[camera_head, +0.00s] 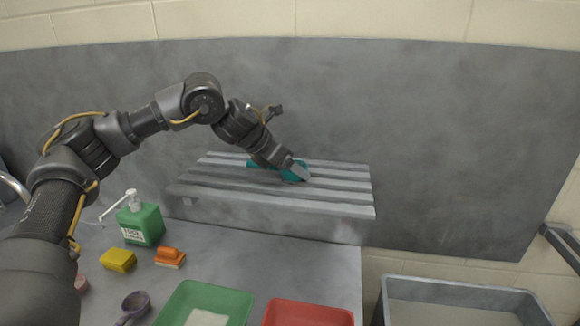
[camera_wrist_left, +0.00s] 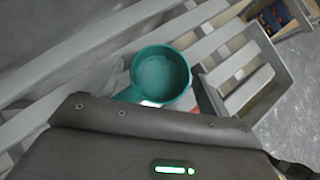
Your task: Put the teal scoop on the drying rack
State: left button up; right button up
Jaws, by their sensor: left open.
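The teal scoop (camera_head: 293,176) lies on the slats of the grey drying rack (camera_head: 340,212), partly hidden by my left gripper in the head view. In the left wrist view the round cup of the scoop (camera_wrist_left: 161,74) faces the camera, and its handle end runs under the gripper's edge. My left gripper (camera_head: 296,170) is open, low over the rack right at the scoop. Whether its fingers touch the scoop cannot be told. My right gripper is not in view.
On the grey counter stand a green pump bottle (camera_head: 141,223), a yellow sponge (camera_head: 118,260), an orange brush (camera_head: 170,257) and a dark purple scoop (camera_head: 134,304). Green (camera_head: 238,296) and red (camera_head: 308,313) tubs are in front. A grey basin (camera_head: 462,291) is at right.

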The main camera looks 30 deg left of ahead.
pick_arm(q)
jog(key=b+v, duration=0.2)
jog(key=v, duration=0.9)
jog(key=shift+s+r, duration=0.25)
jog(key=shift+a, duration=0.1)
